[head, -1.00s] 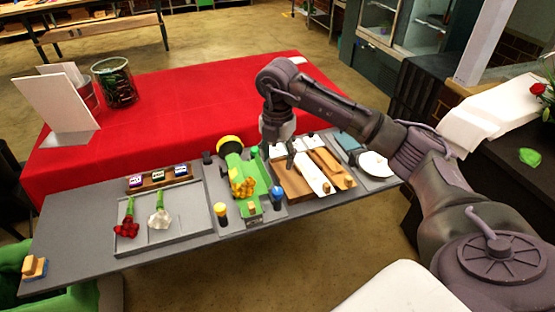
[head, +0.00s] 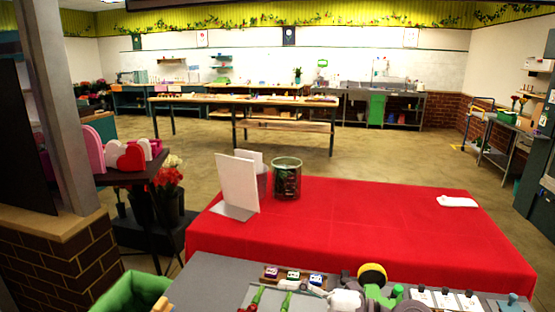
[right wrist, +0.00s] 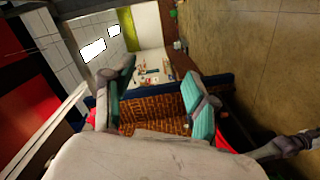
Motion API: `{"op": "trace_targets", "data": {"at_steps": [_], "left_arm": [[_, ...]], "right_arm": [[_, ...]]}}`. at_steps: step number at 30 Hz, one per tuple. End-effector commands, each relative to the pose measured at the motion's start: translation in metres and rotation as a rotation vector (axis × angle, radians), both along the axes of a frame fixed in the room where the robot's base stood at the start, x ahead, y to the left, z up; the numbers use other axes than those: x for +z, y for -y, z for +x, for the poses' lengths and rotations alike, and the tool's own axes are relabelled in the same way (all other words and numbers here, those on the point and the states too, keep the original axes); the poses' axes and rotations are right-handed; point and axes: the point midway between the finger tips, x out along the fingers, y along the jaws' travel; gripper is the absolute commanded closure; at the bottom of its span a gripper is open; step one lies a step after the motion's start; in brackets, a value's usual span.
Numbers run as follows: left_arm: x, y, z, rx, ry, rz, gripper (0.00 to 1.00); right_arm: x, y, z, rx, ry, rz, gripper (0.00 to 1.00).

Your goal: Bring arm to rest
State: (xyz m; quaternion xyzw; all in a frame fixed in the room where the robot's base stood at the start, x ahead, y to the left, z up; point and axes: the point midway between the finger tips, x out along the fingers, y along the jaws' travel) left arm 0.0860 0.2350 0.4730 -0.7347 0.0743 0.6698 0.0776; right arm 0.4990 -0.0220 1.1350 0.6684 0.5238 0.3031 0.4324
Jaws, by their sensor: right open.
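My right gripper (right wrist: 160,92) shows in the right wrist view. Its two teal-padded fingers are wide apart with nothing held between them. Beyond the fingers are a brick wall (right wrist: 155,115) and the floor (right wrist: 250,60), at a distance. I cannot make out my right gripper in the head view. My left gripper is in neither current view. The grey workstation (head: 210,275) shows only in part at the bottom of the head view, with stems, small labelled blocks (head: 293,275) and a yellow-rimmed piece (head: 372,273). Its front part is cut off.
A red-covered table (head: 400,225) stands beyond the workstation. It holds a glass vase (head: 286,178), a white upright card (head: 238,183) and a white cloth-like item (head: 457,201). A green bin (head: 130,292) and a brick half-wall (head: 65,260) are at the left. Open floor lies behind the red table.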

Motion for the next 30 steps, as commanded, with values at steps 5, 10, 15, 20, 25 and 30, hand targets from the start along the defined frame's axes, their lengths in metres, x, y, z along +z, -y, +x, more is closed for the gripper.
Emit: {"op": "trace_targets", "data": {"at_steps": [5, 10, 15, 20, 25, 30], "left_arm": [[0.0, 0.0, 0.0, 0.0, 0.0, 0.0, 0.6], [0.0, 0.0, 0.0, 0.0, 0.0, 0.0, 0.6], [0.0, 0.0, 0.0, 0.0, 0.0, 0.0, 0.6], [0.0, 0.0, 0.0, 0.0, 0.0, 0.0, 0.6], [0.0, 0.0, 0.0, 0.0, 0.0, 0.0, 0.6], [0.0, 0.0, 0.0, 0.0, 0.0, 0.0, 0.6]], "right_arm": [[0.05, 0.024, 0.012, -0.338, -0.039, 0.46, 0.42], [0.028, 0.097, 0.029, -0.794, -0.23, 0.694, 0.42], [-0.062, 0.166, 0.005, -1.254, -0.572, 0.683, 0.42], [-0.149, 0.194, -0.059, -1.532, -0.929, 0.498, 0.42], [-0.199, 0.196, -0.126, -1.64, -1.203, 0.295, 0.42], [-0.225, 0.191, -0.182, -1.665, -1.406, 0.118, 0.42]]}}
